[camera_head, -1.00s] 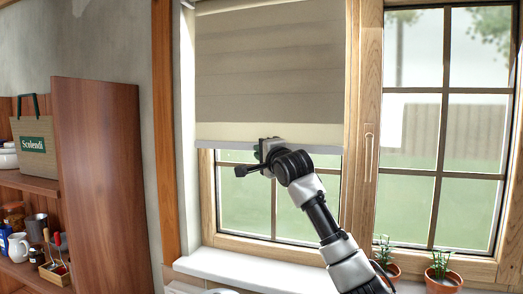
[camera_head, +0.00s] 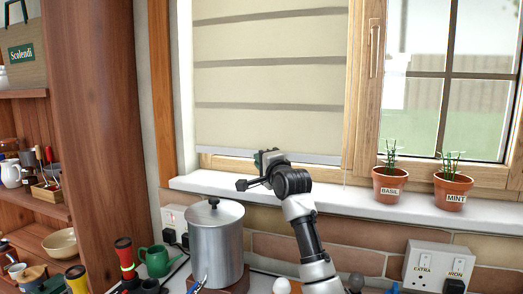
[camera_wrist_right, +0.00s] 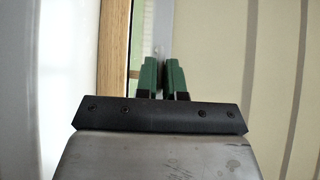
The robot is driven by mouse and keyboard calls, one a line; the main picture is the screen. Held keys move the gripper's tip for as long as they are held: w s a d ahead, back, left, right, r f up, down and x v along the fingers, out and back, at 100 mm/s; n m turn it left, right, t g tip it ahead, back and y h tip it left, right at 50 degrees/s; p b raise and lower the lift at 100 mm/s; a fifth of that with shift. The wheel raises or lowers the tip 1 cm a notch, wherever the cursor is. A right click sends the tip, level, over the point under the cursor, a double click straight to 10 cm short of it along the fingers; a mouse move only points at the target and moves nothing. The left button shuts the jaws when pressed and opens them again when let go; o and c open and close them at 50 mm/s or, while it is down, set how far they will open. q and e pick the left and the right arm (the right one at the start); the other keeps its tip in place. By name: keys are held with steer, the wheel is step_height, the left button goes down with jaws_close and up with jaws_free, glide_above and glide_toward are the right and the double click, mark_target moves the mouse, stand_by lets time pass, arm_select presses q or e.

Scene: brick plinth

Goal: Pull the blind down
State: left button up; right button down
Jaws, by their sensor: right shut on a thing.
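The beige blind (camera_head: 270,75) hangs over the left window pane, with several dark horizontal bands. Its pale bottom bar (camera_head: 225,151) is just above the white sill, with a narrow strip of window frame showing below it. My right gripper (camera_head: 264,158) is at the bottom bar. In the right wrist view its green fingers (camera_wrist_right: 162,75) are close together at the pale bar (camera_wrist_right: 162,25), beside the blind's fabric (camera_wrist_right: 240,60). It is shut on the bar; the exact contact is partly hidden. My left gripper is not in view.
A wooden shelf (camera_head: 95,120) is at left.

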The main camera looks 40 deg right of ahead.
steer(key=shift+f+b, duration=0.4)
steer(key=shift+f, duration=1.1)
steer(key=c, duration=1.2)
jaws_free()
steer(key=shift+a+r, duration=0.1)
steer(key=shift+a, duration=0.05)
steer(key=shift+c, duration=0.2)
